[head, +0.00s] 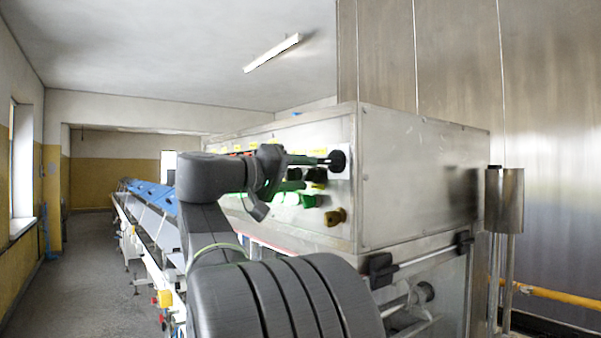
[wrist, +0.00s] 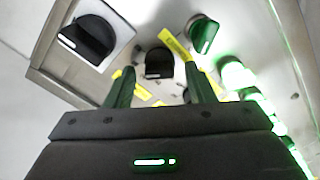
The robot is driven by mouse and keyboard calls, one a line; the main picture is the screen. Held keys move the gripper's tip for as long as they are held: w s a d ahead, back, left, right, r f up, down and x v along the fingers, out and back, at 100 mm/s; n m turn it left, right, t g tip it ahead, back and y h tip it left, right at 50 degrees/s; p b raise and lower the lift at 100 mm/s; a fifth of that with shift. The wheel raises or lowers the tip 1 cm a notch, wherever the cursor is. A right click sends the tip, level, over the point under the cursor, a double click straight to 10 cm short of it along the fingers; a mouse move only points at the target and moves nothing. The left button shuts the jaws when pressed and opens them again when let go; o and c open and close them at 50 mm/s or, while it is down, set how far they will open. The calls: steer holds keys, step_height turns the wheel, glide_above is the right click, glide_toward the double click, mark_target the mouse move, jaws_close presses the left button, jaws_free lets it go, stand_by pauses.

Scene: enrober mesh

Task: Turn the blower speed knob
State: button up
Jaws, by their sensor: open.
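Several knobs sit on the steel control panel. A black knob on a white plate (wrist: 88,38) is at upper left in the wrist view and seems to be the knob near the panel corner in the head view (head: 338,160). A second black knob (wrist: 159,63) lies between and beyond my fingertips. A dark knob lit green (wrist: 203,33) is right of it. The labels are too small to read, so I cannot tell which knob sets blower speed. My gripper (wrist: 159,76) is open and empty, facing the panel; it also shows in the head view (head: 308,159).
Green-lit buttons (wrist: 236,74) run along the right in the wrist view. The steel cabinet (head: 420,180) extends to the right. A long conveyor (head: 150,200) runs back on the left beside clear floor (head: 80,260).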

steer(key=c, duration=1)
steer(key=shift+n, duration=0.4)
steer(key=shift+f+n+p, duration=0.15)
steer(key=shift+n+p, duration=2)
steer(key=shift+n, duration=1.35)
steer(key=o, duration=1)
